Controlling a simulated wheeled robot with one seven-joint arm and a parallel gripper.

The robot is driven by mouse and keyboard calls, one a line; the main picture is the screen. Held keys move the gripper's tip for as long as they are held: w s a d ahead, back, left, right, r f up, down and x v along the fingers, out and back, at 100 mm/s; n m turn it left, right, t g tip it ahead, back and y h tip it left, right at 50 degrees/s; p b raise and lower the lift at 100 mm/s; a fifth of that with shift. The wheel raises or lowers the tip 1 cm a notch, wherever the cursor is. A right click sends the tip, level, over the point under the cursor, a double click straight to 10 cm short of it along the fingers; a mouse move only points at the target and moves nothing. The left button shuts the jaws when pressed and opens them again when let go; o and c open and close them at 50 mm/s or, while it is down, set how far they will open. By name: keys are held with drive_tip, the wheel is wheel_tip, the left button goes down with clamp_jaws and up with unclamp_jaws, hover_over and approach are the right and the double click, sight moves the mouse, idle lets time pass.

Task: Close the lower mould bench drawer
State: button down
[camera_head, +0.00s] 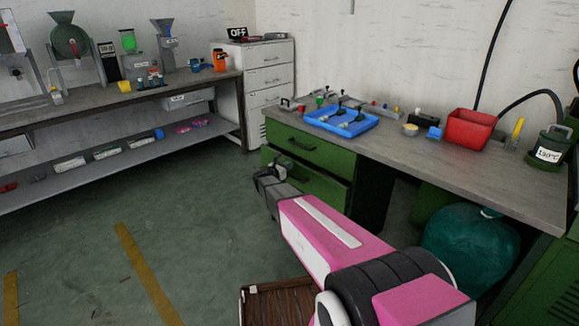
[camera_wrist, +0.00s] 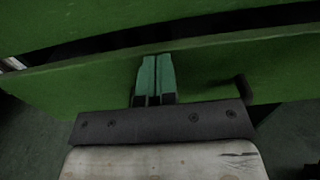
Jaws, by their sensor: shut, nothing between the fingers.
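The lower mould bench drawer (camera_head: 322,189) is the green front under the upper drawer (camera_head: 312,149) at the left end of the bench. It stands out a little, with a dark gap above its top edge. In the wrist view the lower drawer front (camera_wrist: 210,62) crosses the picture, with a dark handle at its right. My gripper (camera_head: 272,174) is at the left part of this drawer front, partly covering it. In the wrist view my gripper (camera_wrist: 157,78) has its fingers together and empty, against or very close to the front; contact cannot be told.
The bench top (camera_head: 465,165) carries a blue tray (camera_head: 375,123), a red bin (camera_head: 470,127) and a labelled pot (camera_head: 549,150). A teal sack (camera_head: 470,250) stands under the bench. A wooden crate (camera_head: 275,305) is at the bottom. The floor at left is clear.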

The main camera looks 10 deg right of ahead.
sight(291, 176)
drive_tip(key=v, duration=1.2)
drive_tip(key=c, duration=1.1)
unclamp_jaws()
drive_tip(key=shift+s+a, duration=0.2)
drive_tip(key=shift+c, duration=0.2)
drive_tip(key=w+d+f+m, duration=0.1)
drive_tip(key=w+d+m, duration=0.1)
drive_tip(key=m, duration=0.4)
drive_tip(key=w+d+f+m+y, duration=0.1)
drive_tip(key=d+f+m, duration=0.1)
drive_tip(key=d+m, duration=0.3)
drive_tip(key=w+d+f+m+g+y, duration=0.1)
drive_tip(key=w+d+f+m, duration=0.1)
drive_tip(key=d+m, duration=0.2)
drive_tip(key=shift+w+d+f+m, duration=0.1)
drive_tip(key=shift+w+m, duration=0.1)
drive_tip(key=shift+m, duration=0.55)
drive_tip(key=shift+w+d+f+m, duration=0.1)
drive_tip(key=shift+w+m, duration=0.1)
drive_tip(key=shift+m, duration=0.55)
clamp_jaws()
